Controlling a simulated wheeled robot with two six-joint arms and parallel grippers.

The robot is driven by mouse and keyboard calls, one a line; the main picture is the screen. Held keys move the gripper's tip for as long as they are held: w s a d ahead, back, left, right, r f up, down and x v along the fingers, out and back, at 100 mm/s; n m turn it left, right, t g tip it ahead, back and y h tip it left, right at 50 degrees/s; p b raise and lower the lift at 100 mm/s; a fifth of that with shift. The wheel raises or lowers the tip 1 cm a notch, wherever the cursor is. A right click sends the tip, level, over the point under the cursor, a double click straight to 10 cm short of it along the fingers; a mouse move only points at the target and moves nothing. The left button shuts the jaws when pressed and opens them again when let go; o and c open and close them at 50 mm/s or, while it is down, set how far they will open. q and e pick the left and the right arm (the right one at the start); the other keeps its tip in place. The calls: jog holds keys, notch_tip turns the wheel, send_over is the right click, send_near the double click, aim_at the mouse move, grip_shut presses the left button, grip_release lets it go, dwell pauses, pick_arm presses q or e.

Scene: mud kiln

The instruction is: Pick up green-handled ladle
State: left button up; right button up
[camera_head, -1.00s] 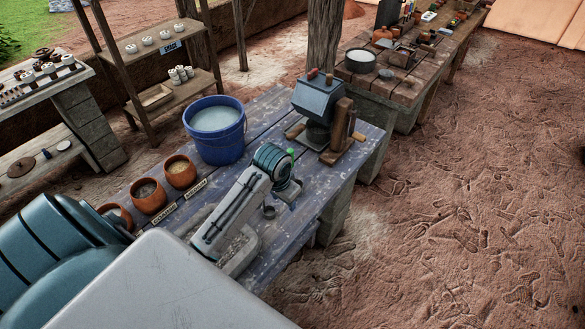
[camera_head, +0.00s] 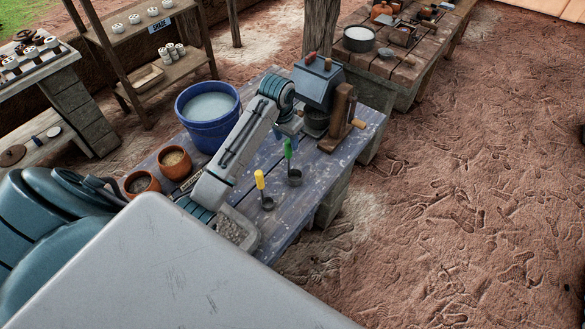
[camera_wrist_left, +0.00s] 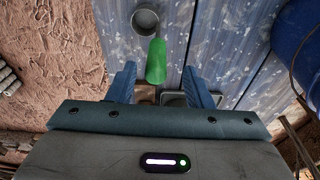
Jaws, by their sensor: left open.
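The green-handled ladle (camera_head: 288,149) stands on the blue-grey plank table, its handle pointing up and its dark cup at the bottom. In the left wrist view, the green handle (camera_wrist_left: 156,62) points toward the camera, between the lines of the two fingers, with the round metal cup (camera_wrist_left: 145,22) beyond. My left gripper (camera_head: 288,128) is open and empty, at the top of the handle; the arm partly hides it. Whether a finger touches the handle I cannot tell. My right gripper is not in view.
A yellow-handled ladle (camera_head: 260,181) stands just left of the green one. A blue bucket (camera_head: 208,132) of pale liquid is at the left, a hand-cranked grinder (camera_head: 320,90) behind. Clay bowls (camera_head: 174,159) and a grey tray (camera_head: 250,240) are nearer. The right table edge is clear.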

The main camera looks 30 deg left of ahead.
pick_arm(q)
jog(key=f, duration=0.1)
jog(key=f+p, duration=0.1)
jog(key=f, duration=0.1)
jog(key=shift+w+d+p, duration=0.25)
jog(key=shift+d+p, duration=0.05)
jog(key=shift+d, duration=0.05)
jog(key=shift+w+a+f, duration=0.1)
jog(key=shift+f, duration=0.4)
grip_shut()
jog(key=shift+r, duration=0.1)
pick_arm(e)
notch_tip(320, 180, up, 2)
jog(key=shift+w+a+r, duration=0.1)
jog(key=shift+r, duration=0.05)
